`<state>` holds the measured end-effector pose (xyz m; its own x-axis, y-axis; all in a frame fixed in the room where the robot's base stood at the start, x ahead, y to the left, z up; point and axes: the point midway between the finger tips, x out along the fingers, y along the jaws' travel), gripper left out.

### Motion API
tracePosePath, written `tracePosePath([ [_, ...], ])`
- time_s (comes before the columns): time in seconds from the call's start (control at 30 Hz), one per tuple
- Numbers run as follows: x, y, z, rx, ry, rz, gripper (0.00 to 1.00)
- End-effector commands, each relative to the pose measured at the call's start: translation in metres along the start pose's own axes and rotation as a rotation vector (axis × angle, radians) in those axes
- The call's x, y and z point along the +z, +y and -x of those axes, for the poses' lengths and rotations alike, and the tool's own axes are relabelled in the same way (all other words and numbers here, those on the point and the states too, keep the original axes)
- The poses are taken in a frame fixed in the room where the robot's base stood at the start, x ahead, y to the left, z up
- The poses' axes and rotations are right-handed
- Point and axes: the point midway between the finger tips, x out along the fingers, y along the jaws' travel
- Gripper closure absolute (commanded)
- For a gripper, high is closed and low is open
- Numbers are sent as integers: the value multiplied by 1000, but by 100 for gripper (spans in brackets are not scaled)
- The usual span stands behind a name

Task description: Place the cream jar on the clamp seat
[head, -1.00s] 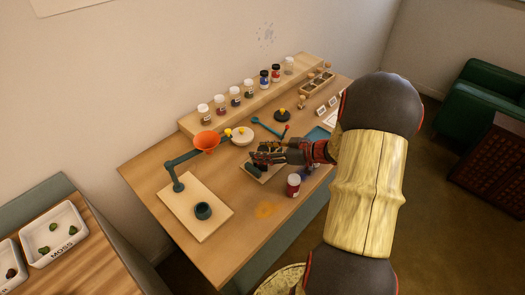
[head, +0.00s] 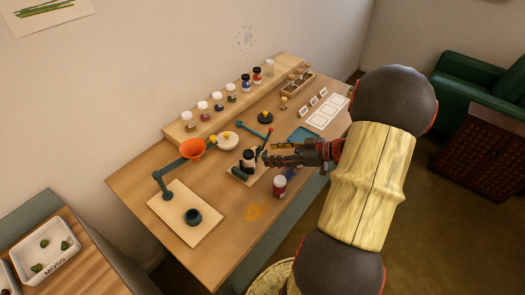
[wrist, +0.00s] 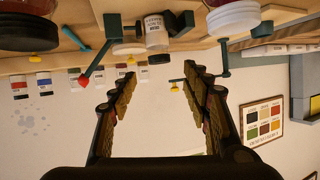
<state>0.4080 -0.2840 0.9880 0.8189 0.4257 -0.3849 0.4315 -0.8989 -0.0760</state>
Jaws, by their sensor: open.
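The cream jar (head: 249,157), with a dark lid and a pale label, stands upright on the clamp seat (head: 238,179), a small pale board with dark blocks. In the wrist view, which is upside down, the jar (wrist: 156,32) sits between two dark green clamp blocks (wrist: 182,22). My gripper (head: 266,156) is open and empty, just to the right of the jar. In the wrist view its fingers (wrist: 160,80) are spread wide with nothing between them. I see a gap between fingers and jar there; the jar's base is partly hidden in the head view.
A red jar with a white lid (head: 279,185) stands close in front of my gripper. Several pigment jars line the back shelf (head: 216,117).

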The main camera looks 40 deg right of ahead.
Motion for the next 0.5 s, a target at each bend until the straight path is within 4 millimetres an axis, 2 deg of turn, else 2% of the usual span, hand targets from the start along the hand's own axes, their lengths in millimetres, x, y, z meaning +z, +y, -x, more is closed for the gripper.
tracePosePath([
  [0.13, -2, 1, 10, 6, -2, 5, 52],
  [0.27, -22, 17, -1, 79, -35, 64, 52],
  [0.37, -59, 41, -17, 213, -84, 148, 52],
  [0.5, -129, 63, -31, 449, -152, 246, 52],
])
